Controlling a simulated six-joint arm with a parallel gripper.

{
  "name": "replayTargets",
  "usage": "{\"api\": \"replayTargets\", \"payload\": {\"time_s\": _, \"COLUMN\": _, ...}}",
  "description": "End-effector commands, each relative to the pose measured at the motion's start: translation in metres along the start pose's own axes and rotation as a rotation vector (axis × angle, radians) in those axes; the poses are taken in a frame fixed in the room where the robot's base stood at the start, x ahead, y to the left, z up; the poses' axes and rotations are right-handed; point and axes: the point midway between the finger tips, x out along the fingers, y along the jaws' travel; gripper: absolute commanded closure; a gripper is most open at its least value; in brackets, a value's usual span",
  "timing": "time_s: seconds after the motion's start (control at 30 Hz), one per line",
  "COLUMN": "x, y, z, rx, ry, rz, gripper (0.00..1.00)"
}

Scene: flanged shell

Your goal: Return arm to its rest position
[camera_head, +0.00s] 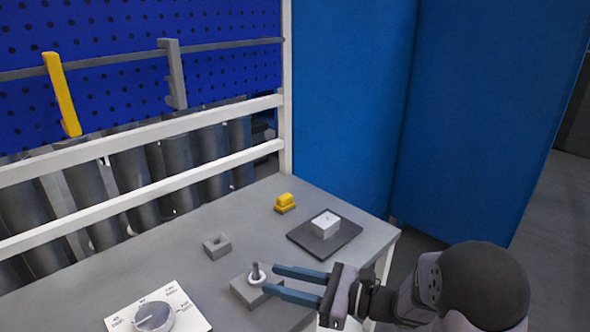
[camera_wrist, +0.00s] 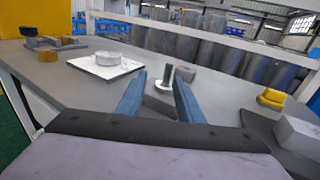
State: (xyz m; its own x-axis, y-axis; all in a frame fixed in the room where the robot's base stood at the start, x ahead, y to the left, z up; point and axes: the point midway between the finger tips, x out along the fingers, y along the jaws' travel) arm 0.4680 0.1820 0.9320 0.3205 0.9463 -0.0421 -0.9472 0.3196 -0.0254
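My gripper (camera_head: 270,278) reaches in from the right over the table, its two blue fingers apart. In the wrist view my gripper (camera_wrist: 161,80) is open, with visible gaps between the fingers and a dark upright peg (camera_wrist: 168,74). A white ring (camera_wrist: 164,86) sits around the foot of the peg. In the head view the peg (camera_head: 256,269) stands on a grey block (camera_head: 243,289) just left of the fingertips. Nothing is held. I cannot tell whether a fingertip touches the ring or block.
A grey hollow block (camera_head: 217,247), a yellow part (camera_head: 285,202) and a dark plate (camera_head: 344,240) bearing a white block (camera_head: 325,222) stand behind. A white dial panel (camera_head: 186,303) lies at front left. A white rail (camera_head: 140,137) borders the table's back.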

Motion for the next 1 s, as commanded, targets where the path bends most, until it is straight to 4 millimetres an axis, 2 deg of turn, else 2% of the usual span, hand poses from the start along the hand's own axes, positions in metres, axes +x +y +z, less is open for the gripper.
{"api": "replayTargets", "payload": {"time_s": 0.17, "x": -0.003, "y": 0.050, "z": 0.003, "rx": -0.116, "ry": 0.152, "rz": 0.165, "gripper": 0.67}}
{"api": "replayTargets", "payload": {"time_s": 0.27, "x": -0.016, "y": 0.088, "z": -0.003, "rx": -0.235, "ry": 0.285, "rz": 0.309, "gripper": 0.67}}
{"api": "replayTargets", "payload": {"time_s": 0.4, "x": -0.054, "y": 0.135, "z": -0.015, "rx": -0.455, "ry": 0.482, "rz": 0.544, "gripper": 0.67}}
{"api": "replayTargets", "payload": {"time_s": 0.5, "x": -0.090, "y": 0.154, "z": -0.022, "rx": -0.633, "ry": 0.612, "rz": 0.715, "gripper": 0.67}}
{"api": "replayTargets", "payload": {"time_s": 0.63, "x": -0.141, "y": 0.161, "z": -0.025, "rx": -0.879, "ry": 0.760, "rz": 0.937, "gripper": 0.67}}
{"api": "replayTargets", "payload": {"time_s": 0.8, "x": -0.194, "y": 0.146, "z": -0.017, "rx": -1.172, "ry": 0.895, "rz": 1.184, "gripper": 0.67}}
{"api": "replayTargets", "payload": {"time_s": 1.0, "x": -0.225, "y": 0.126, "z": -0.005, "rx": -1.392, "ry": 0.971, "rz": 1.365, "gripper": 0.67}}
